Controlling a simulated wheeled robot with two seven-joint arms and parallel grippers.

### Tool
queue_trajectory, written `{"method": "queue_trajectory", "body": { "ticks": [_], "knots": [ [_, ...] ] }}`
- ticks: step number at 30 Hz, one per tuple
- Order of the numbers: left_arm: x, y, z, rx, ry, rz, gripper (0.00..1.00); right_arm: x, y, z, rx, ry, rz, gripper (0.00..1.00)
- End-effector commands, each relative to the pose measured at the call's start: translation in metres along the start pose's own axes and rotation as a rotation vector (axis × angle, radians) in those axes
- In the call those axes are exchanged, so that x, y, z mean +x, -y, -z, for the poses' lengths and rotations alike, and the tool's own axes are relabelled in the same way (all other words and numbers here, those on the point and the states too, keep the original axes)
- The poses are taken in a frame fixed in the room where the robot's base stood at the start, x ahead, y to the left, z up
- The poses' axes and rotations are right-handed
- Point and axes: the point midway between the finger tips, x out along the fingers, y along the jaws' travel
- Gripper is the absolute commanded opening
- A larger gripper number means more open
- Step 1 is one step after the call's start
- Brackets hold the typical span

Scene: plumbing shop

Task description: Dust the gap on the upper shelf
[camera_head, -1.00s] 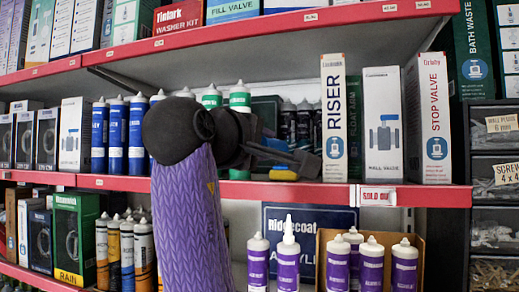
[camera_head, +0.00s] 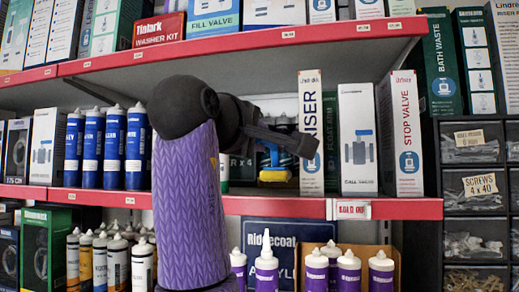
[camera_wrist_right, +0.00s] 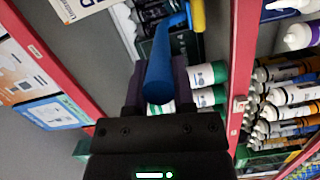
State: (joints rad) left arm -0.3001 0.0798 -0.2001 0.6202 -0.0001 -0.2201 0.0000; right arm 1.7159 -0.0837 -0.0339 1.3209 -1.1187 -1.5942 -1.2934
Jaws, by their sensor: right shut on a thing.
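My right arm stands in front of the shelves in the head view, and its dark gripper (camera_head: 290,140) reaches in over the red-edged shelf (camera_head: 270,205), by the RISER box (camera_head: 310,105). In the right wrist view the gripper (camera_wrist_right: 160,88) is shut on a blue handle (camera_wrist_right: 159,62) with a yellow part (camera_wrist_right: 197,16) beyond it. The blue and yellow tool (camera_head: 273,174) also shows below the gripper in the head view, just above the shelf board. Its working end is partly hidden. My arm hides part of the shelf behind it. My left gripper is not in view.
Blue bottles (camera_head: 113,147) stand left of my arm. A white valve box (camera_head: 357,140) and a STOP VALVE box (camera_head: 402,135) stand right of the RISER box. Another shelf edge (camera_head: 240,45) runs overhead. Purple-labelled bottles (camera_head: 266,265) stand below. Drawers (camera_head: 473,190) are at right.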

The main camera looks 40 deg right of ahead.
Motion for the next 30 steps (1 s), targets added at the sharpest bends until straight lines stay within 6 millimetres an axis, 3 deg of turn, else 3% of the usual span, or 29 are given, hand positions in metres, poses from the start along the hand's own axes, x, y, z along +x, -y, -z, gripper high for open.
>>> {"method": "queue_trajectory", "body": {
  "ticks": [30],
  "knots": [
    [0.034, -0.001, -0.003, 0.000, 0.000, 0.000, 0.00, -0.113, 0.000, -0.021, 0.002, -0.002, -0.004, 0.00]
  ]
}}
